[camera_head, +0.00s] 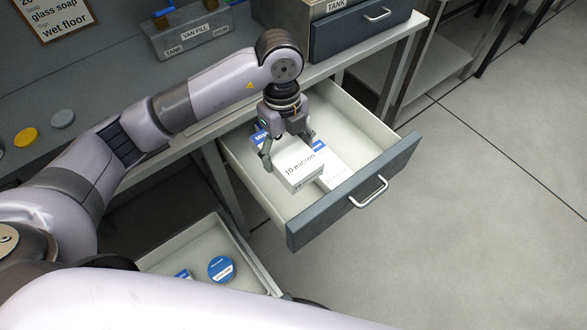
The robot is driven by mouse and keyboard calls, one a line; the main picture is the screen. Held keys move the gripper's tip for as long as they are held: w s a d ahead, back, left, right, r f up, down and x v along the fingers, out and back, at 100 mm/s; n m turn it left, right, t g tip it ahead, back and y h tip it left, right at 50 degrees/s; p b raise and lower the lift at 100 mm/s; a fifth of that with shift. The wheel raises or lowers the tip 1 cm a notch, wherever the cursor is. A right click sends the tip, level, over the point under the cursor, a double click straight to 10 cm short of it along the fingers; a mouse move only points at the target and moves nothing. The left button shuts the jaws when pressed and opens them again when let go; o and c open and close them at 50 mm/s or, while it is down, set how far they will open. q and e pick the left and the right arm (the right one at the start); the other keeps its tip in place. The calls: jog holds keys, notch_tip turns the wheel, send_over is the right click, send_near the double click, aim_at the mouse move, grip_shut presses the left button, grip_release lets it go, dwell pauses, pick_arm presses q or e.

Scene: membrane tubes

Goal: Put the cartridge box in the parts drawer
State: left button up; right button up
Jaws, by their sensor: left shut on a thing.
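A white box with blue marking and "10 micron" printed on it, which I take as the cartridge box (299,169), is between the fingers of my left gripper (287,148). The gripper points down over the open drawer (364,182), which has a dark front and a silver handle; whether this is the parts drawer I cannot read. The held box is within the drawer's outline, but I cannot tell whether it touches the drawer floor. A second white and blue box (333,174) lies in the drawer beside it, partly hidden by it. My right gripper is not in view.
A lower open drawer (238,248) holds a blue round tin (221,269) and a blue item. Drawer room is free at the right.

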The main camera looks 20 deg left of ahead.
aim_at(288, 198)
pick_arm(q)
notch_tip(288, 198, down, 18)
jog(key=shift+r, duration=0.25)
jog(key=shift+f, duration=0.15)
jog(key=o, duration=1.6)
jog(key=r, duration=0.8)
jog(key=w+r, duration=0.1)
jog(key=r, duration=0.3)
jog(key=shift+a+r, duration=0.15)
jog(key=shift+a, duration=0.2)
